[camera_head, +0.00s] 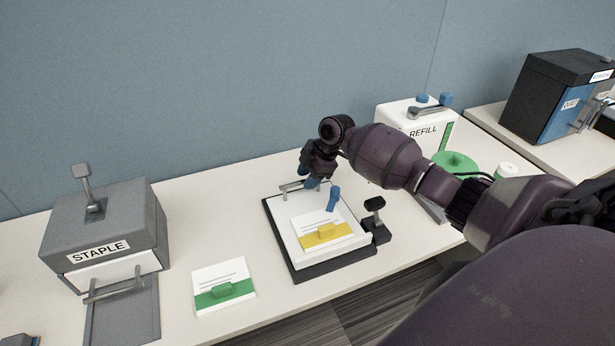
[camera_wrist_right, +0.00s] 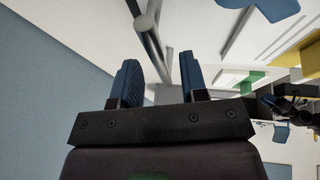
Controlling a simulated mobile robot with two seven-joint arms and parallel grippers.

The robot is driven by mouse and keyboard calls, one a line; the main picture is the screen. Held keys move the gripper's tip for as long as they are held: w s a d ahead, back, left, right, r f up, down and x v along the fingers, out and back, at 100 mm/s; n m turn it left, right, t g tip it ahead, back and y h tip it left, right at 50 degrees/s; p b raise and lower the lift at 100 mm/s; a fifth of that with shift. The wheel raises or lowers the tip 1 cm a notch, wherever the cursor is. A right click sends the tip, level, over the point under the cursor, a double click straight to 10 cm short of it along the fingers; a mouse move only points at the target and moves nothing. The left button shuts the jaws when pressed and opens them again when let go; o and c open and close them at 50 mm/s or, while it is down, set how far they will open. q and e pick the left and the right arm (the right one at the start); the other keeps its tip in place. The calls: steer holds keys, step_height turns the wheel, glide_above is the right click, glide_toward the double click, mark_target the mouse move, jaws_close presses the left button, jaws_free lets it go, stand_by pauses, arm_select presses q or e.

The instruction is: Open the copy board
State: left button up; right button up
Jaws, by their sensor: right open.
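The copy board (camera_head: 284,252) lies on the table, a dark base with a white panel (camera_head: 297,247) on it. A white sheet with a yellow band and yellow block (camera_head: 326,232) lies on the panel, with a blue tab (camera_head: 333,198) by its far right corner. A grey bar handle (camera_head: 291,187) stands at the panel's far edge. My right gripper (camera_head: 313,183) is at this handle, fingers pointing down. In the wrist view its blue fingers (camera_wrist_right: 160,82) are apart, and the grey bar (camera_wrist_right: 152,45) shows just past them; I cannot tell whether they touch it.
A black-knobbed lever (camera_head: 375,206) stands at the board's right. A green-banded card (camera_head: 223,287) lies left of the board. The STAPLE box (camera_head: 110,230) stands far left, the REFILL box (camera_head: 415,122) behind my right arm. Table left of the board's back is clear.

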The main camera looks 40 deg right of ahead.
arm_select(q)
steer(key=shift+f, duration=0.1)
arm_select(e)
steer(key=shift+f, duration=0.1)
steer(key=shift+c, duration=0.4)
arm_select(q)
steer(key=shift+s+f, duration=0.1)
steer(key=shift+s, duration=0.15)
arm_select(e)
jaws_close()
